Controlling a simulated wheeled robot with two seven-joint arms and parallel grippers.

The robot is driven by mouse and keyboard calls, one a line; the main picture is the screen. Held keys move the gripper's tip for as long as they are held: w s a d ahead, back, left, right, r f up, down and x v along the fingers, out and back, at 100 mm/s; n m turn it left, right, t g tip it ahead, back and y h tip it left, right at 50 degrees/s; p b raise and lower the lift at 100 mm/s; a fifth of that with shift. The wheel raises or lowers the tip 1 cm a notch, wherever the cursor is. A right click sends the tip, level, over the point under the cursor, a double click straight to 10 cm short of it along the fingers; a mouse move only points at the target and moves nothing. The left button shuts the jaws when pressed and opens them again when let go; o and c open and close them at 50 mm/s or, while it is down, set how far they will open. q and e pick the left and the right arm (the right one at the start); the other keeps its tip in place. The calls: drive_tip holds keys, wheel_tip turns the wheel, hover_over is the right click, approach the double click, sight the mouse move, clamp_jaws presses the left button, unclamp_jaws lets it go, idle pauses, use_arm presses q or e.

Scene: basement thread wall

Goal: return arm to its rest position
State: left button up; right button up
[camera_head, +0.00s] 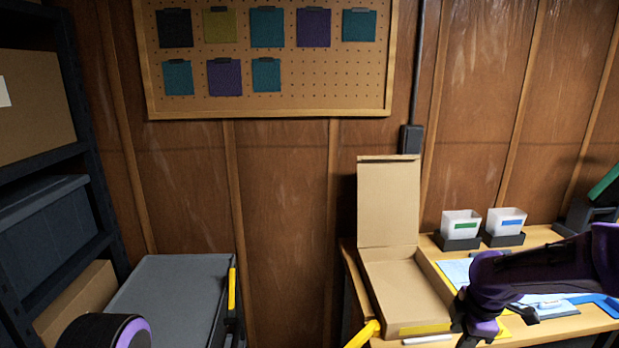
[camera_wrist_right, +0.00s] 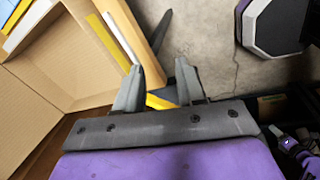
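My right arm comes in from the right in the head view, its purple and dark wrist over the workbench near the front of the open cardboard box (camera_head: 402,285). In the right wrist view, my right gripper (camera_wrist_right: 158,86) has its two grey fingers apart, with a gap between them. A yellow piece shows in and below that gap; it looks to be behind the fingers, not clamped. The box (camera_wrist_right: 60,65) is at the left of that view. Of my left arm, only a round dark part with a purple ring shows at the lower left; its gripper is out of view.
The wooden workbench (camera_head: 535,242) holds two white bins (camera_head: 461,223) (camera_head: 506,221) in dark holders and blue sheets. A grey-topped cart (camera_head: 175,290) and a dark shelf rack (camera_head: 78,130) stand left. A pegboard (camera_head: 340,80) hangs behind. Bare wall shows between cart and bench.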

wheel_tip(320, 180, down, 8)
drive_tip(key=w+a+m+t+h, duration=0.1)
drive_tip(key=m+t, duration=0.4)
drive_tip(key=m, duration=0.9)
drive_tip(key=s+f+m+h+b, duration=0.1)
drive_tip(key=s+f+m+h, duration=0.1)
drive_tip(key=s+f+m, duration=0.65)
use_arm(q)
wheel_tip(320, 180, down, 2)
drive_tip(key=shift+w+d+f+b, duration=0.1)
drive_tip(key=shift+w+f+b, duration=0.05)
drive_tip(key=shift+b, duration=0.45)
use_arm(e)
drive_tip(key=s+f+g, duration=0.2)
drive_tip(key=s+f, duration=0.4)
drive_tip(key=s, duration=0.6)
drive_tip(key=s+f+g, duration=0.2)
drive_tip(key=s+f, duration=0.4)
drive_tip(key=s, duration=0.6)
drive_tip(key=shift+a+f+h, duration=0.15)
drive_tip(key=shift+a+h, duration=0.15)
drive_tip(key=shift+a, duration=0.15)
